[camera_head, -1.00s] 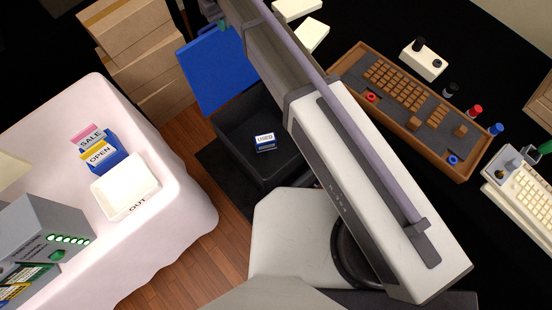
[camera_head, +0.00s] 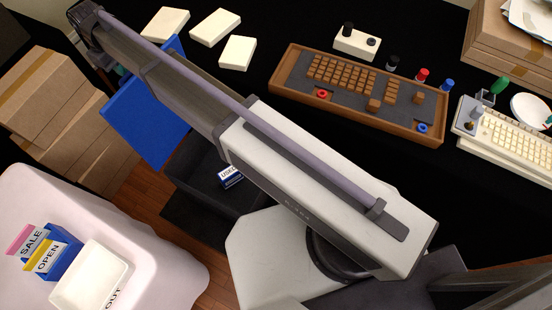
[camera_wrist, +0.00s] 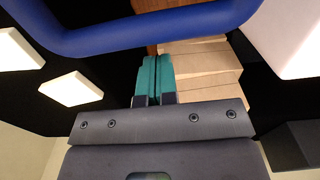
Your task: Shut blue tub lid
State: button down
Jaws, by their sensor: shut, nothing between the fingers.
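The blue tub lid (camera_head: 150,112) stands raised, open, at the far-left side of the dark tub (camera_head: 200,172) in the head view. A blue box labelled "USED" (camera_head: 231,176) lies inside the tub, partly hidden by my arm. My gripper's teal fingers (camera_wrist: 153,78) are shut together and empty in the wrist view. A thick blue edge (camera_wrist: 150,35), apparently the lid's, curves across the top of that view, beyond the fingertips. In the head view the gripper is mostly hidden near the lid's upper edge; I cannot tell whether they touch.
Cardboard boxes (camera_head: 52,105) are stacked left of the lid. White blocks (camera_head: 215,27) lie on the black table behind, and a brown keyboard (camera_head: 360,95) lies to the right.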

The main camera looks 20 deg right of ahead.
aim_at(129, 73)
jog(key=shift+f+b, duration=0.35)
jog(key=shift+f, duration=0.5)
jog(key=shift+s+d+r, duration=0.1)
jog(key=shift+s, duration=0.05)
jog(key=shift+s+d+r+p, duration=0.25)
jog(key=shift+s+d+p, duration=0.05)
jog(key=shift+s+d, duration=0.15)
jog(key=shift+s+d+r+p, duration=0.2)
jog(key=shift+s+d+p, duration=0.05)
jog(key=shift+s+d, duration=0.3)
jog(key=shift+d, duration=0.05)
jog(key=s+d, duration=0.2)
jog(key=s+d+r+p, duration=0.1)
jog(key=s+d, duration=0.1)
